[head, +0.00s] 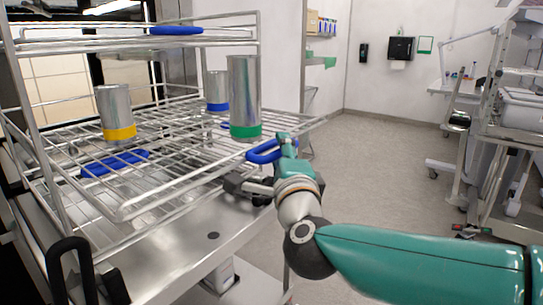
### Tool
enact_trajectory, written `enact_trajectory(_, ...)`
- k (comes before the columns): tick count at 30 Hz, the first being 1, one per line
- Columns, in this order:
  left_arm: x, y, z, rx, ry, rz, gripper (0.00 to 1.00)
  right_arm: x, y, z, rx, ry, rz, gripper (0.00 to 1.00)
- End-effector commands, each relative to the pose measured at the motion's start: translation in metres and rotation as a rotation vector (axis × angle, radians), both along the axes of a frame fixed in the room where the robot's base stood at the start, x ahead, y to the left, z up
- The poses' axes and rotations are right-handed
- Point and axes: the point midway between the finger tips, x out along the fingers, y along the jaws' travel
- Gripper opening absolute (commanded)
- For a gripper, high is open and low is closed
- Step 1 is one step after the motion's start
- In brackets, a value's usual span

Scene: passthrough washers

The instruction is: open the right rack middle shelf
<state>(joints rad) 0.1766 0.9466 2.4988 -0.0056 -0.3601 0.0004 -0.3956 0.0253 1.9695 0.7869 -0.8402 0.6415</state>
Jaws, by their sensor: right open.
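A wire rack fills the left of the head view. Its middle wire shelf (160,195) carries metal cylinders with coloured bands: yellow (115,110), green (244,95) and blue (216,88). A blue handle (262,153) is at the shelf's right side. My right gripper (258,166) is open at this handle, with parts of it above and below. I cannot tell whether it touches the handle. My teal right arm comes in from the lower right. My left gripper is not in view.
The upper shelf has a blue handle (176,30); another blue handle (115,163) shows at the left. A steel surface (190,245) lies below the rack. A cart (505,130) stands at the right. The floor (385,150) between is clear.

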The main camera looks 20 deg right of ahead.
Motion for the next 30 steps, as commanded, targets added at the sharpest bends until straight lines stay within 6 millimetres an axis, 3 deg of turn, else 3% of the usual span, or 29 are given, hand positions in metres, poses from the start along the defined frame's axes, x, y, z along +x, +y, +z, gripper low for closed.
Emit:
enact_trajectory(8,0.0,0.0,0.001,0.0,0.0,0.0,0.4,-0.02,0.005,-0.001,0.001,-0.003,0.001,0.41)
enact_trajectory(21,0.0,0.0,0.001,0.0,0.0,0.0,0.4,-0.099,0.025,-0.014,0.001,-0.002,0.005,0.41)
enact_trajectory(30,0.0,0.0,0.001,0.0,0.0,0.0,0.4,-0.117,0.028,-0.018,0.0,0.002,0.002,0.41)
